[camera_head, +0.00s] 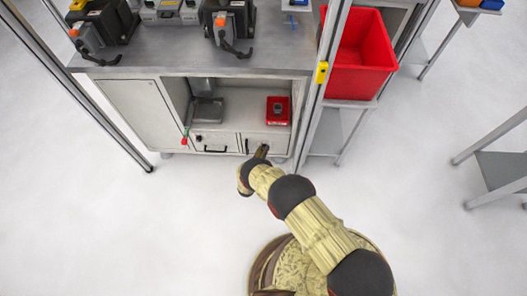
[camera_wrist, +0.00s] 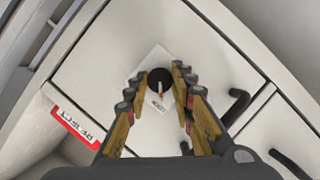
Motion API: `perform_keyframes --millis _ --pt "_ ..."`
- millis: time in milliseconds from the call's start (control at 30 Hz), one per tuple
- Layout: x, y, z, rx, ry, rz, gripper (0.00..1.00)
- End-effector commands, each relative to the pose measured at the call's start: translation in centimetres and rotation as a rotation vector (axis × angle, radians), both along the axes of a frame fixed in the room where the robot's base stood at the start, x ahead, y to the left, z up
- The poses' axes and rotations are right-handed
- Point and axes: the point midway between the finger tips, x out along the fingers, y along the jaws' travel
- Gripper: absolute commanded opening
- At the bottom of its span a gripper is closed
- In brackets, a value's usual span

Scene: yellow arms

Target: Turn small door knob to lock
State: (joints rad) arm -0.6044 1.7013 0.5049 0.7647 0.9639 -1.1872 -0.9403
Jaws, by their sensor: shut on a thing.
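In the head view my gripper (camera_head: 262,151) reaches the lower right front of the cabinet, and hides the knob there.
Black handles (camera_wrist: 237,106) curve out close to the right finger. A red-edged label reading REJECT (camera_wrist: 78,124) is at the left. In the head view a small red bin (camera_head: 278,117) stands on the shelf above.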

Motion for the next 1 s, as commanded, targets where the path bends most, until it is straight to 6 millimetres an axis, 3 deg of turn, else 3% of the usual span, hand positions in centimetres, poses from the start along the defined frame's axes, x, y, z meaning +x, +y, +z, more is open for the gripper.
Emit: perform_keyframes --millis 633,667,1000 --pt "0.03 0.13 -0.02 -0.046 0.001 0.003 0.00" --pt "0.03 0.13 -0.02 -0.046 0.001 0.003 0.26" --pt "0.02 0.07 -0.01 -0.046 0.001 0.001 0.43"
